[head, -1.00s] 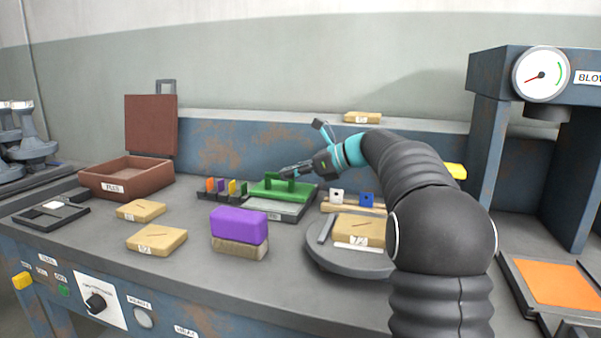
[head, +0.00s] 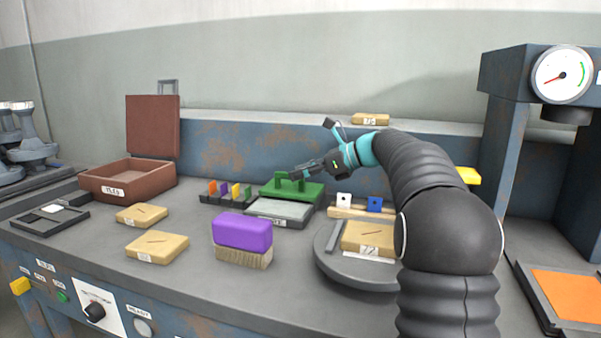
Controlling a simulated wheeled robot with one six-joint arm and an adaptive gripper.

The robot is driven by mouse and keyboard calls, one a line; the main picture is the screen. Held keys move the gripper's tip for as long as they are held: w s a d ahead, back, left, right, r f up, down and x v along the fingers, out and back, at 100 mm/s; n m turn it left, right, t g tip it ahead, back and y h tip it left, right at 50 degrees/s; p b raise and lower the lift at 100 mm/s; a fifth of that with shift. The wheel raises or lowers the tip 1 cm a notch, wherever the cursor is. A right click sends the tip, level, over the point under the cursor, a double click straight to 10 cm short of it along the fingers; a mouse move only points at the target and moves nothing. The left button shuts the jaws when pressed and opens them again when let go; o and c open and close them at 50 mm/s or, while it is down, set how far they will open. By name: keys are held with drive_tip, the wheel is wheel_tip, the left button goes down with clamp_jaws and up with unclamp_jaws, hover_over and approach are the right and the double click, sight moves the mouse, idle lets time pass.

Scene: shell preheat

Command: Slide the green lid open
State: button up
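The green lid (head: 314,191) lies flat at the back of a shallow grey box (head: 280,209) in the middle of the bench. The front part of the box is uncovered and shows a pale grey surface. A raised green handle stands on the lid. My gripper (head: 295,174) reaches in from the right, its dark fingertips at the top of the handle and overlapping it. The fingers are small and partly merge with the handle, so their opening and grip cannot be made out.
A purple-topped brush (head: 242,231) stands in front of the box. Coloured pieces in a rack (head: 226,191) stand to its left. A round grey plate (head: 345,268) with a wooden block (head: 368,238) is at the right. An open brown box (head: 127,180) stands at the left.

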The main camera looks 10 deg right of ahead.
drive_tip(key=v, duration=1.1)
drive_tip(key=shift+s+d+r, duration=0.15)
drive_tip(key=shift+d+r, duration=0.05)
drive_tip(key=shift+d, duration=0.1)
